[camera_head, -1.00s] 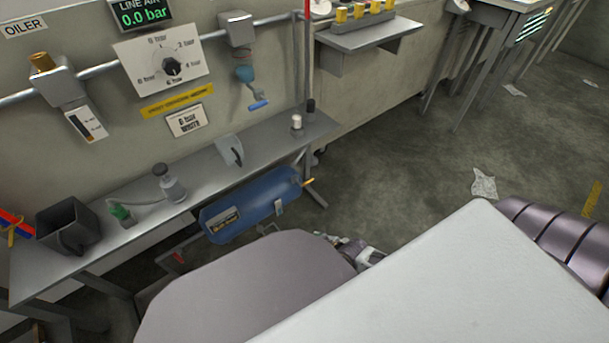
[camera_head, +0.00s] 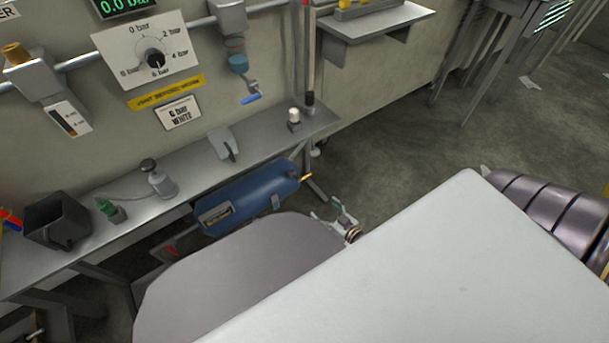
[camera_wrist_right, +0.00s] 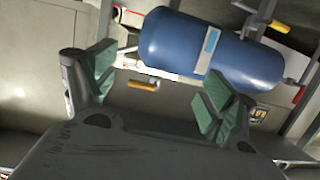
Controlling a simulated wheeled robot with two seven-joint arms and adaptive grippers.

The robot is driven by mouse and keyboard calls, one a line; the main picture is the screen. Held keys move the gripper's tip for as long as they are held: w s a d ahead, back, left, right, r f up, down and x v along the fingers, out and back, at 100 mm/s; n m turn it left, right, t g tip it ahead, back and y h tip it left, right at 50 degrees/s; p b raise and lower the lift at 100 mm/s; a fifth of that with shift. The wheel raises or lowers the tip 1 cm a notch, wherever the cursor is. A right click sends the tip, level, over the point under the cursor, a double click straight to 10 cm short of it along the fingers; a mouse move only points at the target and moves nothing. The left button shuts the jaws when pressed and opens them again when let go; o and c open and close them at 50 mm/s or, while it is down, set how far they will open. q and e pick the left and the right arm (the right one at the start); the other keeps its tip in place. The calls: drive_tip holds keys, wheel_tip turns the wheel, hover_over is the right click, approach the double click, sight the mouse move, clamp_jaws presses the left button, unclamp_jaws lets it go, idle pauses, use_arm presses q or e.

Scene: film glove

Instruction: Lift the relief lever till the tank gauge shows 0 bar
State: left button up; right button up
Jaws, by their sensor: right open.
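The blue tank (camera_head: 250,197) lies on its side below the wall bench, with a dark label and a small pale plate on it. A small yellow lever (camera_head: 306,177) sticks out at its right end, and a red handle (camera_head: 170,250) shows low at its left. I cannot tell which is the relief lever, and no tank gauge reading is legible. My right gripper (camera_head: 336,218) is open and empty, just right of and in front of the tank. In the right wrist view its green-padded fingers (camera_wrist_right: 163,84) are apart, with the tank beyond them. My left gripper is not in view.
The bench (camera_head: 185,205) holds a dark bin (camera_head: 57,222), a bottle (camera_head: 158,180) and a grey bracket (camera_head: 223,143). Above are a pressure dial (camera_head: 150,57) and a partly cropped green display (camera_head: 122,5). A bench leg stands close by the tank's right end.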

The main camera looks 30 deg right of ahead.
sight(305, 176)
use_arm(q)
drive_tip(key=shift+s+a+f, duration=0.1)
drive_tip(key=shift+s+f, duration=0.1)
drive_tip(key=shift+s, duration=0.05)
use_arm(e)
drive_tip(key=r+t, duration=0.2)
drive_tip(key=r, duration=0.1)
drive_tip(key=d+r+t, duration=0.1)
drive_tip(key=r, duration=0.1)
drive_tip(key=shift+w+r+h, duration=0.2)
drive_tip(key=shift+w+h, duration=0.1)
drive_tip(key=shift+w, duration=0.05)
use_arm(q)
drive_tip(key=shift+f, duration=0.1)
use_arm(e)
drive_tip(key=shift+w, duration=0.15)
